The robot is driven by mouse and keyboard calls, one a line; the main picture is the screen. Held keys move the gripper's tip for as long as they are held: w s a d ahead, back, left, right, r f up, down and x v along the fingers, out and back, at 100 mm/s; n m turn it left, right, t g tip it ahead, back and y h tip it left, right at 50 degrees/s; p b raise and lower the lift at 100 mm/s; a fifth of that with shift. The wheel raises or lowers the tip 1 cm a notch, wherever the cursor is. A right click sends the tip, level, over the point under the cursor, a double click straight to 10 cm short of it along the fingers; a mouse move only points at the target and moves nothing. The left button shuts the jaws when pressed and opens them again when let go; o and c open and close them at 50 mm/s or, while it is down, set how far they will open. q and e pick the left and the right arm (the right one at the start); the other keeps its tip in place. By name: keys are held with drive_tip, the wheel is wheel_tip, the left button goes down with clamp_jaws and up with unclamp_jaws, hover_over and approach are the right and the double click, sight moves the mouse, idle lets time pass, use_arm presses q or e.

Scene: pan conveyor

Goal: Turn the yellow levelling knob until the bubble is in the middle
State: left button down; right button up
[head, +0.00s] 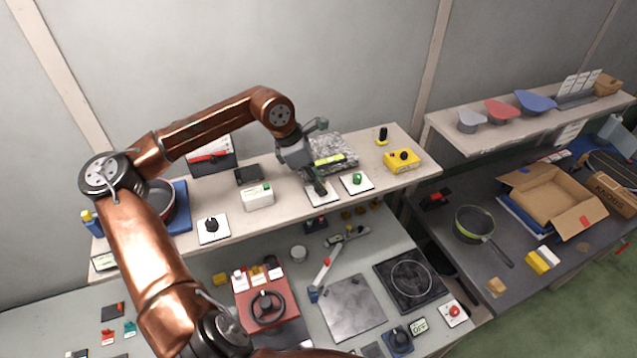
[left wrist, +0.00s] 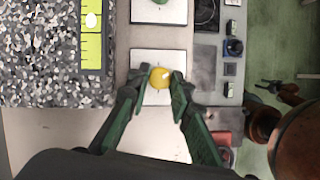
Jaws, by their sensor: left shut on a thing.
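The yellow knob (left wrist: 159,77) sits on a white square plate (left wrist: 173,66) on the upper shelf. My left gripper (left wrist: 160,88) is shut on the knob, with one green finger on each side. In the head view the left gripper (head: 320,188) points down at the plate (head: 323,199) and hides the knob. The yellow-green level vial (left wrist: 91,52) lies on the speckled stone block (left wrist: 40,50); it also shows in the head view (head: 328,159). Its pale bubble (left wrist: 91,20) is toward the top of the left wrist picture. The vial's upper end is at the frame edge. My right gripper is out of view.
A green knob (head: 357,178) on its own white plate stands close to the right of the gripper. A yellow box with a black knob (head: 403,159) is farther right. A white box (head: 258,197) and a black knob (head: 211,224) stand left. The shelf's front edge is near.

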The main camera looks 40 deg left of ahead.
use_arm(q)
drive_tip(key=shift+f, duration=0.1)
drive_tip(key=shift+n+b, duration=0.45)
drive_tip(key=shift+n, duration=0.05)
drive_tip(key=shift+d+n+t+y+b, duration=0.1)
drive_tip(key=shift+n+t+y+b, duration=0.4)
drive_tip(key=shift+n, duration=0.6)
drive_tip(key=c, duration=1.7)
unclamp_jaws()
drive_tip(key=shift+w+g, duration=0.1)
drive_tip(key=shift+g, duration=0.2)
drive_tip(key=shift+c, duration=0.2)
